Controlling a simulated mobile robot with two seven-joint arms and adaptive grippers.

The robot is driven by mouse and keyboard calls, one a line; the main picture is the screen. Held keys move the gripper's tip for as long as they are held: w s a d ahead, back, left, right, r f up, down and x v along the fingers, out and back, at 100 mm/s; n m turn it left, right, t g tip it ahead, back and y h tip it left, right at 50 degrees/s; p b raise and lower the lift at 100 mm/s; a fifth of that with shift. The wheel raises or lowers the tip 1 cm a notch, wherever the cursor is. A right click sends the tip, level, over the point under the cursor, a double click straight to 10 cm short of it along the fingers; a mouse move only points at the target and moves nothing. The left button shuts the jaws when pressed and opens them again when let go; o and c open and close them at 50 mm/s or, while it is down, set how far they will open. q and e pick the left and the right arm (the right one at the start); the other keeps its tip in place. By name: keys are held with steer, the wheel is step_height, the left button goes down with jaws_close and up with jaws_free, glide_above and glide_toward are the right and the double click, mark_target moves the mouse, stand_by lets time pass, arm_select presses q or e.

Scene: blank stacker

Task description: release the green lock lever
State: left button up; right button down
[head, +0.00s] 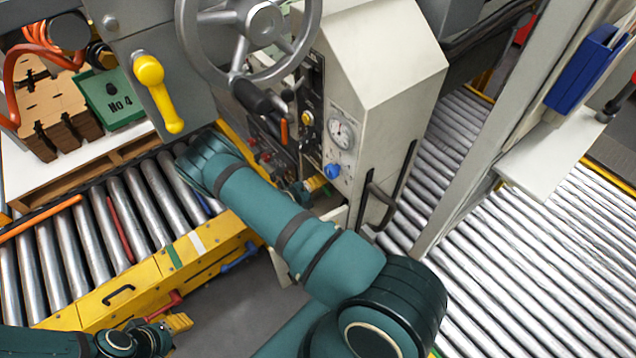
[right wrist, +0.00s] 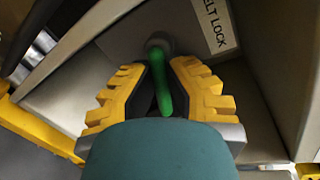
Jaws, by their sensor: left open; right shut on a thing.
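The green lock lever (right wrist: 164,92) shows in the right wrist view, on a grey panel beside a label (right wrist: 213,22) whose visible part reads "ELT LOCK". My right gripper (right wrist: 157,70) is shut on the lever, with one yellow ribbed finger on each side of it. The lever's round pivot end shows just past the fingertips. My left gripper (head: 179,322) is open and empty at the lower left, apart from the lever.
The machine housing (head: 385,65) carries a handwheel (head: 236,73), a gauge (head: 341,132) and a blue knob (head: 331,171). A yellow handle (head: 155,90) hangs at the left. Roller conveyors lie at left (head: 65,260) and right (head: 560,270). A green "No 4" block (head: 110,98) stands at the back left.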

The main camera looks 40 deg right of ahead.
steer(key=shift+d+r, duration=0.15)
stand_by(0.4)
steer(key=c, duration=1.3)
jaws_free()
steer(key=shift+o, duration=0.2)
